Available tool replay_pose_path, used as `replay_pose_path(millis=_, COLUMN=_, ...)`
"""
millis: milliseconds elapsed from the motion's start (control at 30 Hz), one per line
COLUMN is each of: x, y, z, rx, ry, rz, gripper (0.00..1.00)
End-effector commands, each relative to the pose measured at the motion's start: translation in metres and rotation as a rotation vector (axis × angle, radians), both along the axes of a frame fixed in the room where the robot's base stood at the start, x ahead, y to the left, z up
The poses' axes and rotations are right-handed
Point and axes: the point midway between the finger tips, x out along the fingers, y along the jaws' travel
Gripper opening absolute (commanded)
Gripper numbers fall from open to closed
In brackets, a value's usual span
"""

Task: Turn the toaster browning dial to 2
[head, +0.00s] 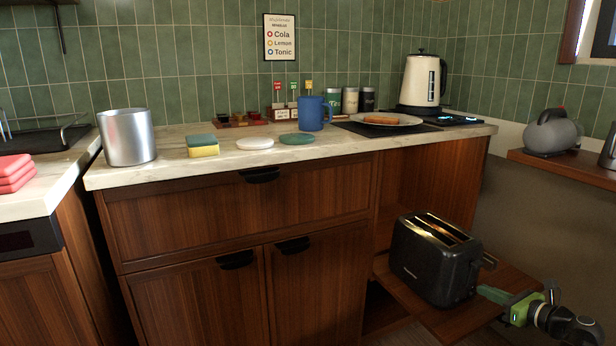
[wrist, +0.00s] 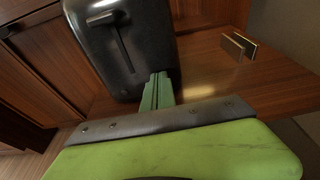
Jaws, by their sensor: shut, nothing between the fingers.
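The black toaster (head: 432,262) stands on a low wooden shelf (head: 408,293), with two slots on top. In the wrist view, the toaster's end face (wrist: 125,50) shows a vertical slot with a lever (wrist: 101,19) at its upper end. I cannot make out the browning dial or its setting in either view. My gripper (head: 484,291) is at the right end of the toaster, low down. Its green fingers (wrist: 160,78) are shut with nothing between them. Their tips are at the lower part of the end face; I cannot tell whether they touch it.
Two small upright plates (wrist: 238,45) stand on the shelf beside the toaster. The wooden cabinet (head: 235,225) is to the left. The counter above carries a blue mug (head: 314,113), a metal canister (head: 127,137) and a kettle (head: 420,80). The shelf's front part is bare.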

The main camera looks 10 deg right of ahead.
Motion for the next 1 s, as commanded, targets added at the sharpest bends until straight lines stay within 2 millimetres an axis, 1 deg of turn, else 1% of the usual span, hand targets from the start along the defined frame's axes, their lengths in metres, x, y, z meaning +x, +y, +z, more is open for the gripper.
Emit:
replay_pose_path(millis=100, x=0.0089, y=0.0019, z=0.0, rx=-0.001, ry=0.0, rz=0.0, gripper=0.0)
replay_pose_path(millis=200, x=0.0116, y=0.0027, z=0.0, rx=-0.001, ry=0.0, rz=0.0, gripper=0.0)
replay_pose_path(millis=1000, x=0.0108, y=0.0044, z=-0.0026, rx=-0.001, ry=0.002, rz=0.0, gripper=0.0)
